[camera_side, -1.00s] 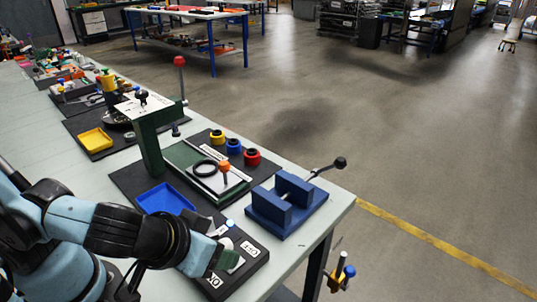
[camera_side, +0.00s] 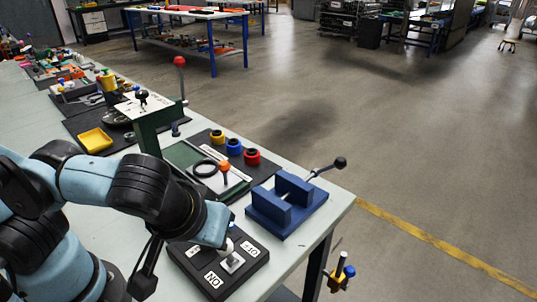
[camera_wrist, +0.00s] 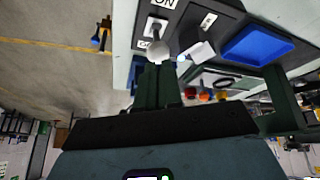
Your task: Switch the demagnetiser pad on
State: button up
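The demagnetiser pad (camera_side: 254,266) is a black box at the bench's near end, with white ON and OFF labels. Its switch (camera_side: 232,262) is a lever on a light plate between the labels, with a pale knob. In the wrist view the switch plate (camera_wrist: 155,28) and the round white knob (camera_wrist: 160,46) lie just beyond my fingertips. I cannot tell which way the lever tilts. My gripper (camera_wrist: 158,66) shows dark green fingers side by side, shut with nothing visible between them. In the side view my wrist hides the fingers, close to the switch.
A blue vise (camera_side: 285,205) stands right of the pad. A blue tray (camera_wrist: 255,42) lies beside the pad in the wrist view. A green press (camera_side: 150,130) with a red-knobbed lever and several coloured rings stand behind.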

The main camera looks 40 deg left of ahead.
jog(key=w+r+n+g, duration=0.1)
jog(key=w+n+g, duration=0.1)
jog(key=w+r+n+g, duration=0.1)
jog(key=w+r+n, duration=0.1)
jog(key=n, duration=0.1)
jog(key=w+r+n+g, duration=0.2)
jog(key=n, duration=0.1)
jog(key=shift+w+r+g, duration=0.1)
jog(key=shift+w+g, duration=0.2)
jog(key=shift+w, duration=0.05)
grip_shut()
jog(key=w+a+r+n+g+h, duration=0.2)
jog(key=w+r+n+g+h, duration=0.1)
jog(key=w+n, duration=0.25)
jog(key=x, duration=0.3)
jog(key=s+x, duration=0.1)
jog(key=x, duration=0.3)
jog(key=s+x, duration=0.1)
jog(key=x, duration=0.3)
jog(key=shift+s+r, duration=0.1)
jog(key=shift+s, duration=0.55)
jog(key=shift+s, duration=0.1)
jog(key=shift+s+t, duration=0.3)
jog(key=shift+t, duration=0.45)
jog(key=shift+s+t, duration=0.35)
jog(key=shift+t, duration=0.4)
jog(key=shift+s, duration=0.5)
